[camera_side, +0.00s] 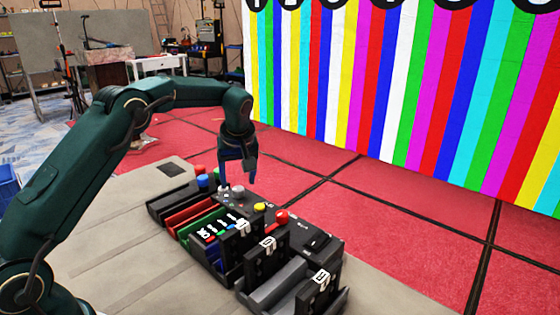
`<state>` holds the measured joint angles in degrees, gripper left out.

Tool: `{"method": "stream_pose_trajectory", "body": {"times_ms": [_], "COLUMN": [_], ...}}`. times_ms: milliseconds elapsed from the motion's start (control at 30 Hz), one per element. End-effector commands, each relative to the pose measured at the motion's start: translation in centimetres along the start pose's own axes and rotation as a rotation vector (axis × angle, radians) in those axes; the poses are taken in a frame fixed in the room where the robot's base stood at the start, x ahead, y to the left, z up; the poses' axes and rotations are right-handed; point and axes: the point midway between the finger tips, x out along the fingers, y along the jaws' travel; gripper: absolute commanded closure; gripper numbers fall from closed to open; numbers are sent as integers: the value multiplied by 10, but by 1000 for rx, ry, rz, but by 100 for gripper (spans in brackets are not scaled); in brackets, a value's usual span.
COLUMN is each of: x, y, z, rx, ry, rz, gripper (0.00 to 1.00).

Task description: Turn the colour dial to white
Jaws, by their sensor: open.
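A black control panel (262,214) stands on the grey work surface. It carries a pale grey knob (238,190), which looks like the colour dial, with a smaller grey piece just left of it. A yellow button (260,207) and a red button (282,216) sit further right on the panel. The dial's pointer and colour marks are too small to read.
Open black trays, one with red inside (188,218), stand in front of the panel, with white-lettered upright plates. Blue (202,181) and red (199,170) knobs stand at the back left. A wall of coloured stripes (400,85) rises behind. The red floor (400,225) at right is clear.

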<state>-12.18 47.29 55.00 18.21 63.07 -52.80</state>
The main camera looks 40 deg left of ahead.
Motion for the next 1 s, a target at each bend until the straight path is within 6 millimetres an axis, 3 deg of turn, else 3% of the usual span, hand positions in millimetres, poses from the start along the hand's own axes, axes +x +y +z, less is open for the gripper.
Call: {"method": "stream_pose_trajectory", "body": {"times_ms": [233, 567, 700, 767, 1000], "x": [28, 33, 33, 32, 32], "y": [-1, 0, 0, 0, 0], "z": [0, 0, 0, 0, 0], "rx": [-1, -1, 0, 0, 12], "ry": [1, 2, 2, 2, 2], "rz": [-1, 1, 1, 1, 6], "gripper": [31, 31, 80, 100, 100]}}
